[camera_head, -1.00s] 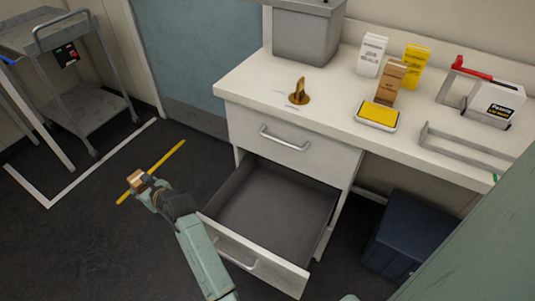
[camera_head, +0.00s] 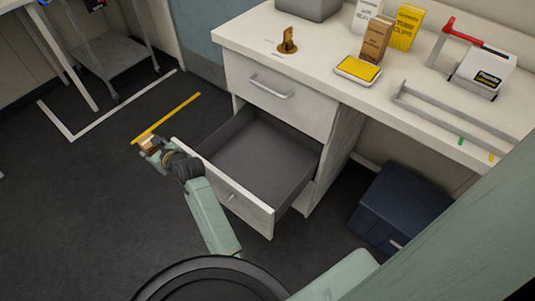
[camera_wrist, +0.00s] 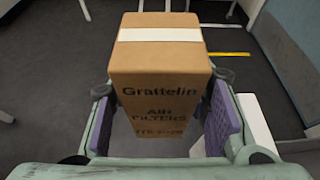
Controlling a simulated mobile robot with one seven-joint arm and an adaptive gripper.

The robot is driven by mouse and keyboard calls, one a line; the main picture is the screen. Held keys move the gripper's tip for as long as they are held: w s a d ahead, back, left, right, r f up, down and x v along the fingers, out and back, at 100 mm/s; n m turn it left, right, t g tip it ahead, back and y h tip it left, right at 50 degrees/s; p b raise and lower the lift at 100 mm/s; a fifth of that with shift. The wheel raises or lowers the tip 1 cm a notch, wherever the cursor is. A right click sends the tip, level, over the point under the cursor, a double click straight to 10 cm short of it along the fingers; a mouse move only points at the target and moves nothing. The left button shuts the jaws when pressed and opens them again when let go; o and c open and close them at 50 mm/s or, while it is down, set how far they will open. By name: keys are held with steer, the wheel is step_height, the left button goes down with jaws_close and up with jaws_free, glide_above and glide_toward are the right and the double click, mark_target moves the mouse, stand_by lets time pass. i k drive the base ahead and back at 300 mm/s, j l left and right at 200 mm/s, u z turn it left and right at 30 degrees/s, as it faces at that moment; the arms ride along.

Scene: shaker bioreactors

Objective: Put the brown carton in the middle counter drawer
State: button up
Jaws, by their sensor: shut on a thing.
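A brown carton (camera_wrist: 160,85) with a white strip on top and the word "Grattelin" fills the middle of the wrist view. My gripper (camera_wrist: 165,130) is shut on it, with purple pads at its two sides. In the head view, my gripper (camera_head: 152,147) and the held carton (camera_head: 147,143) are small, left of the open drawer and outside it. The open drawer (camera_head: 262,162) is below a shut top drawer (camera_head: 280,85); its grey inside looks empty. My forearm crosses in front of the drawer's left front corner. Anything below the open drawer is mostly hidden.
Another brown carton (camera_head: 376,40) stands on the counter (camera_head: 310,55) beside a yellow box (camera_head: 406,27) and a yellow sponge-like pad (camera_head: 358,68). A dark blue bin (camera_head: 395,208) stands under the counter. The floor left of the drawer is clear, with a yellow line (camera_head: 168,117).

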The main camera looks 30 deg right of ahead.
mark_target(243, 174)
steer(key=k+l+u, duration=0.15)
steer(key=k+l, duration=0.15)
steer(key=k, duration=0.2)
steer(key=k+l+u, duration=0.2)
steer(key=k, duration=0.3)
steer(key=k+l+u, duration=0.15)
steer(key=k, duration=0.35)
steer(key=k+l, duration=0.25)
steer(key=i+l+z, duration=0.15)
steer(key=l, duration=0.15)
steer(key=i+l+z, duration=0.15)
steer(key=i+j, duration=0.1)
steer(key=i, duration=0.35)
steer(key=i+z, duration=0.15)
steer(key=i, duration=0.3)
